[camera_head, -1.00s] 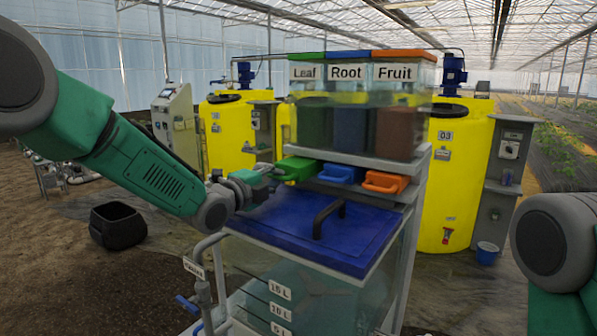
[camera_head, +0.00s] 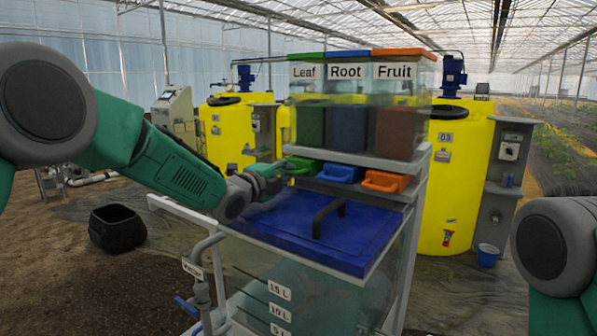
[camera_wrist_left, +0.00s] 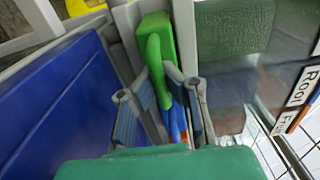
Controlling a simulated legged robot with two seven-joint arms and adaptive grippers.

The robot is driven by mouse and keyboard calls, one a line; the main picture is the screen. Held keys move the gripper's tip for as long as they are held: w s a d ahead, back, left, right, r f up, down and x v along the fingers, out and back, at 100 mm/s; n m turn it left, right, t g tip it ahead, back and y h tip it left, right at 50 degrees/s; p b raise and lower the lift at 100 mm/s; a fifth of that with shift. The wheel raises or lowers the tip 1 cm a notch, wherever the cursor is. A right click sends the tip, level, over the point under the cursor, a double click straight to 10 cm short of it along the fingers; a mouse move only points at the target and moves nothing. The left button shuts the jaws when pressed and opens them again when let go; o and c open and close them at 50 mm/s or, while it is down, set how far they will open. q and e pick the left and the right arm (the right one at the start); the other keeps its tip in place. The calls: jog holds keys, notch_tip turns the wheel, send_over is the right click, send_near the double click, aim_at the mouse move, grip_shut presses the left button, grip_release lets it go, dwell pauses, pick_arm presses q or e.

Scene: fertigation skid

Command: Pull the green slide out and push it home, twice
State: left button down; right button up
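The green slide (camera_head: 306,167) sits at the left of a row of three slides under the bins, below the one labelled Leaf. Its front is roughly level with the blue slide beside it. My left gripper (camera_head: 281,178) is at the slide's handle. In the left wrist view, the looped green handle (camera_wrist_left: 155,62) runs between the two fingertips of the left gripper (camera_wrist_left: 159,77), which look closed around it. My right gripper is out of view; only part of the right arm shows.
The blue slide (camera_head: 340,172) and orange slide (camera_head: 386,181) are close on the right. A dark blue lid (camera_head: 270,218) with a black handle (camera_head: 326,214) lies just below the left gripper. Yellow tanks (camera_head: 465,180) stand behind; a black bin (camera_head: 117,228) stands left.

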pick_arm(q)
jog(key=shift+f+b+v, duration=0.2)
jog(key=shift+b+v, duration=0.25)
jog(key=shift+v, duration=1.1)
jog(key=shift+f+b+v, duration=0.25)
jog(key=shift+b+v, duration=0.15)
jog(key=shift+v, duration=1.15)
jog(key=shift+d, duration=0.15)
jog(key=shift+x, duration=3.25)
jog(key=c, duration=1.4)
grip_release()
jog(key=shift+w+d, duration=0.15)
jog(key=shift+c, duration=0.2)
jog(key=shift+w+r, duration=0.1)
jog(key=shift+r, duration=0.05)
jog(key=shift+r, duration=0.1)
